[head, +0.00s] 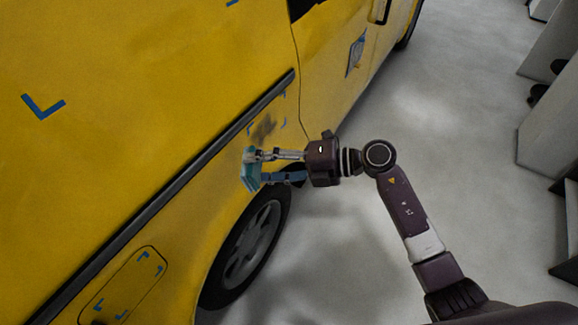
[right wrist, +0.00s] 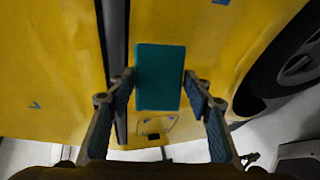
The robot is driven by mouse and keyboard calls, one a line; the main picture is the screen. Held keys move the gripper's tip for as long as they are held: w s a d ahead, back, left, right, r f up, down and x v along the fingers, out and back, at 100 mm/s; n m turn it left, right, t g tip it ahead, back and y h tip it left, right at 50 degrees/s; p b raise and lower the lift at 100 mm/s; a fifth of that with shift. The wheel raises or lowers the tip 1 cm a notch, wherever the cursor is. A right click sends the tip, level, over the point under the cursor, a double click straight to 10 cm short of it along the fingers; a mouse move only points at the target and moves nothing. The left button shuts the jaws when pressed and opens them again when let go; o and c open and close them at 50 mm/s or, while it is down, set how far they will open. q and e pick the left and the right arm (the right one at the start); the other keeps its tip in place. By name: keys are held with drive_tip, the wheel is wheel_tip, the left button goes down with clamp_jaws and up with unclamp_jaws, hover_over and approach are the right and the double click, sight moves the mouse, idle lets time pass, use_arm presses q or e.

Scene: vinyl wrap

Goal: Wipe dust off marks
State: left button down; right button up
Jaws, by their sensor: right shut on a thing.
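A yellow van (head: 160,75) fills the left of the head view. A dark dust smudge (head: 264,128) lies on its side above the wheel, with small blue corner marks (head: 284,123) around it. My right gripper (head: 256,168) is shut on a teal block (head: 249,170), perhaps a sponge, just below the smudge. In the right wrist view the block (right wrist: 158,77) sits between the two fingers, in front of the yellow panel. I cannot tell whether it touches the van. My left gripper is not in view.
A black trim strip (head: 160,200) runs along the van above the wheel (head: 250,245). Other blue marks show at the upper left (head: 43,106) and on an outlined panel (head: 125,285). Grey floor (head: 460,120) is open to the right, with grey structures (head: 548,135) at the edge.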

drive_tip(key=w+d+f+m+t+h, duration=0.1)
drive_tip(key=w+d+f+m+t, duration=0.5)
drive_tip(key=t, duration=0.3)
drive_tip(key=shift+s+a+b+x, duration=0.15)
drive_tip(key=shift+b+x, duration=0.25)
drive_tip(key=shift+x, duration=0.4)
drive_tip(key=shift+s+a+b+x, duration=0.1)
drive_tip(key=shift+b+x, duration=0.3)
drive_tip(key=shift+x, duration=0.4)
drive_tip(key=shift+s+a+b+x, duration=0.15)
drive_tip(key=shift+b+x, duration=0.25)
drive_tip(key=shift+x, duration=0.45)
drive_tip(key=shift+x, duration=0.75)
drive_tip(key=shift+w+d+f, duration=0.1)
